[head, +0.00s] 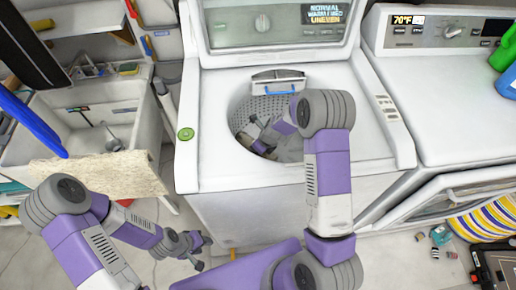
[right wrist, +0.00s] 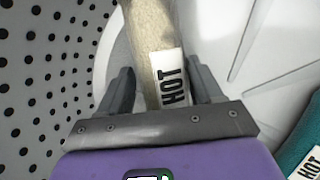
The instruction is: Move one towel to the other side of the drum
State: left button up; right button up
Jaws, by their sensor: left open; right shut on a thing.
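A beige towel (right wrist: 146,30) with a white HOT tag stands between the fingers of my right gripper (right wrist: 163,80), which is shut on it. A teal towel (right wrist: 302,140), also tagged HOT, shows at the lower right edge of the right wrist view. The drum (head: 245,112) of the open top-loading washer has a perforated wall, which fills the left of the right wrist view (right wrist: 40,70). In the head view my right arm reaches down into the drum and hides much of its inside; the towels are hard to make out there. My left gripper (head: 200,252) is open and empty, low in front of the washer.
The washer's raised lid (head: 270,30) stands behind the drum. A sink (head: 90,120) is to the left, with a beige cloth (head: 100,173) over its front. A dryer (head: 450,110) stands close on the right. A round green object (head: 186,134) sits on the washer's left rim.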

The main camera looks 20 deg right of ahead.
jog(key=shift+f+b, duration=0.35)
jog(key=shift+f, duration=0.25)
jog(key=o, duration=1.3)
jog(key=shift+r, duration=0.3)
jog(key=p+v, duration=0.5)
jog(key=v, duration=0.7)
jog(key=shift+r, duration=0.35)
